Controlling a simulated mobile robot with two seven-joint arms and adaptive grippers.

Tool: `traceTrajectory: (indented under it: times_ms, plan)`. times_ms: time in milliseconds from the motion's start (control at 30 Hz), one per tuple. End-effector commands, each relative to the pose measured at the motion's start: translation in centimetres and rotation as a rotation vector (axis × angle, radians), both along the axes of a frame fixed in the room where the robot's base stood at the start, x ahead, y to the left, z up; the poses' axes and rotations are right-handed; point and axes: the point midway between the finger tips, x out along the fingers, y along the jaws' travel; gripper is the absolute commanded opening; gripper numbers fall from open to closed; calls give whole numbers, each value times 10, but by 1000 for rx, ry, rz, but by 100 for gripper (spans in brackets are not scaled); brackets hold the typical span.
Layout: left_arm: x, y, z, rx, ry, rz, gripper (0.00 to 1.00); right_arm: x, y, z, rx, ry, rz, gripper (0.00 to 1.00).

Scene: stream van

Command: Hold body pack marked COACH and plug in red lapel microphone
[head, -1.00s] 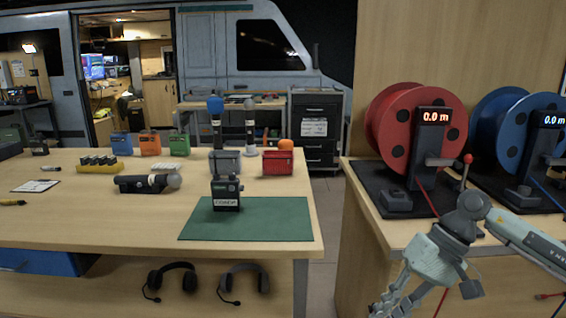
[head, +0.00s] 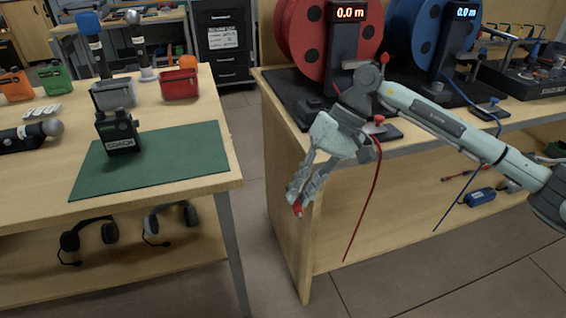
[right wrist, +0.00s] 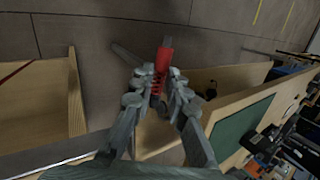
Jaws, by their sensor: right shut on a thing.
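The body pack (head: 119,132) marked COACH stands upright on the green mat (head: 185,158) of the left bench in the head view. My right gripper (head: 297,200) is shut on a small red plug-like piece, taken as the red lapel microphone's plug (head: 298,209). Only its tip shows in the head view. In the right wrist view the red plug (right wrist: 162,62), with a ribbed end, stands between the fingertips (right wrist: 158,80). The gripper is in front of the reel bench, to the right of the body pack and well apart from it. My left gripper is not in view.
The wooden bench (head: 200,195) holds grey (head: 113,94) and red (head: 180,85) bins, microphones and radios. A floor gap separates it from the reel bench (head: 290,125) with red (head: 310,35) and blue (head: 408,40) cable reels. A red cable (head: 365,205) hangs there. Headsets hang below the left bench.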

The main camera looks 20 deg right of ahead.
Motion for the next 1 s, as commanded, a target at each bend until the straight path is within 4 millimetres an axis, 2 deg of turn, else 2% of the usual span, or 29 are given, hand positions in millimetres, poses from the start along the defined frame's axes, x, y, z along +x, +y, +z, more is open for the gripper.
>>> traceTrajectory:
  times_ms: [167, 300, 367, 400, 700, 833, 1000]
  plan:
    - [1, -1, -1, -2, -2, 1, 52, 55, 29, 18, 9, -6, -200, 0]
    - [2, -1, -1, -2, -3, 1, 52, 111, 61, 47, 11, -10, -429, 0]
    - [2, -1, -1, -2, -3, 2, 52, 133, 75, 62, 11, -11, -525, 0]
    - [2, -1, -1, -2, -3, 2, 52, 143, 85, 63, 8, -8, -601, 0]
    - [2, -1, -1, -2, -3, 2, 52, 196, 153, 84, 10, -16, -1160, 0]
    - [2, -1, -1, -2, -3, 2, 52, 209, 170, 94, 8, -15, -1321, 0]
    - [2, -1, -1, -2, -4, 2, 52, 217, 180, 101, 6, -10, -1427, 0]
